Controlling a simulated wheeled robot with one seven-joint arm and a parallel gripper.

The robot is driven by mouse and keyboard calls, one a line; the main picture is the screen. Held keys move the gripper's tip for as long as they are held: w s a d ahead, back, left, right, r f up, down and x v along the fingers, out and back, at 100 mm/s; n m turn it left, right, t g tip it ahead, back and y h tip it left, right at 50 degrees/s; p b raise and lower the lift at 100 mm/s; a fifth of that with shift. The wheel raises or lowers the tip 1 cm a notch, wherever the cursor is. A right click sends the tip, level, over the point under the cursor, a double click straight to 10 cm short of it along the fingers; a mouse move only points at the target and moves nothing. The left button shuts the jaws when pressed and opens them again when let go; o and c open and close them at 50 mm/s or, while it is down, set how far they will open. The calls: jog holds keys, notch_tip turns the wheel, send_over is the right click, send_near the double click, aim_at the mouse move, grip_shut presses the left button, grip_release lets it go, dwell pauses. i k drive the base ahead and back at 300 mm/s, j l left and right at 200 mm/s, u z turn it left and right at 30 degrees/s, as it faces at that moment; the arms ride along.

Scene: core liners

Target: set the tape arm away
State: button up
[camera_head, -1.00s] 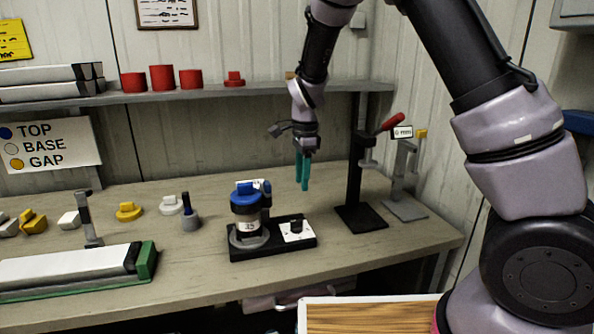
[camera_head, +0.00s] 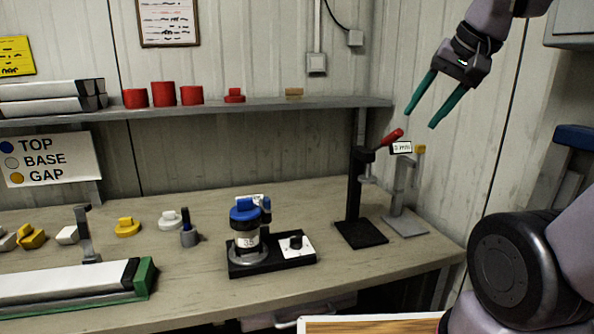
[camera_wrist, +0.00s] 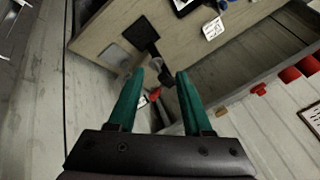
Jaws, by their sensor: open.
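A machine on a black base (camera_head: 272,266) stands on the bench. It carries a jar (camera_head: 246,235) with a blue cap (camera_head: 244,210). A short dark post with a pale top piece (camera_head: 250,197) rises just behind the cap; this may be the tape arm, but it is too small to be sure. My gripper (camera_head: 420,120) is open and empty, high at the upper right, well apart from the machine. In the wrist view my gripper (camera_wrist: 160,73) has nothing between its teal fingers. The machine's white plate (camera_wrist: 212,28) shows at the top there.
A black stand with a red handle (camera_head: 392,137) and a grey stand (camera_head: 405,222) are at the bench's right end, below my gripper. Several red caps (camera_head: 163,94) sit on the shelf. A long white liner (camera_head: 60,284) lies front left, near yellow and white pieces.

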aim_at(265, 205)
jog(key=j+u, duration=0.2)
jog(key=u, duration=0.15)
jog(key=j+u, duration=0.15)
jog(key=u, duration=0.2)
jog(key=i+j+u, duration=0.1)
jog(key=u, duration=0.25)
jog(key=j, duration=0.1)
